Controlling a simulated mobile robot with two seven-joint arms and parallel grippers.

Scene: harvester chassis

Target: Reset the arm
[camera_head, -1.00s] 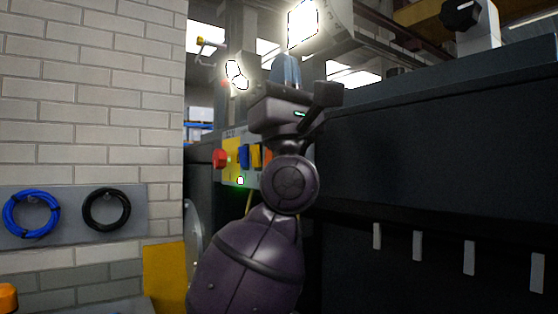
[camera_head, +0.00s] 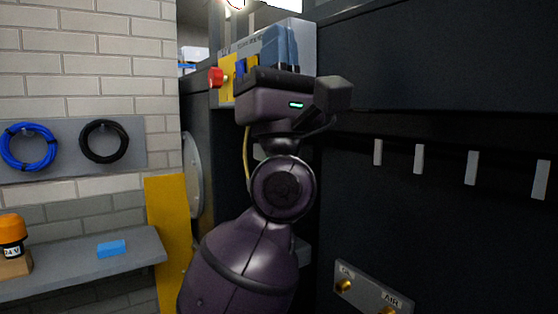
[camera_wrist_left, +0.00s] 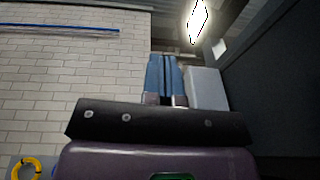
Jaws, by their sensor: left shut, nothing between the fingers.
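My left arm rises through the middle of the head view, and its left gripper (camera_head: 281,48) points up and away, with blue fingers side by side. The gripper is shut and empty. It stands in front of a control panel (camera_head: 229,92) with a red knob (camera_head: 216,77) and a yellow face, and hides part of it. In the left wrist view the blue fingers (camera_wrist_left: 166,78) are together, with a pale box (camera_wrist_left: 206,89) just to their right. My right gripper is not in view.
The dark chassis wall (camera_head: 430,70) fills the right side, with several pale tabs (camera_head: 418,158) and an air fitting plate (camera_head: 370,292). At left are a brick wall (camera_head: 80,80), blue and black hose coils (camera_head: 28,147), and a grey shelf (camera_head: 75,265) with a blue block (camera_head: 111,248).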

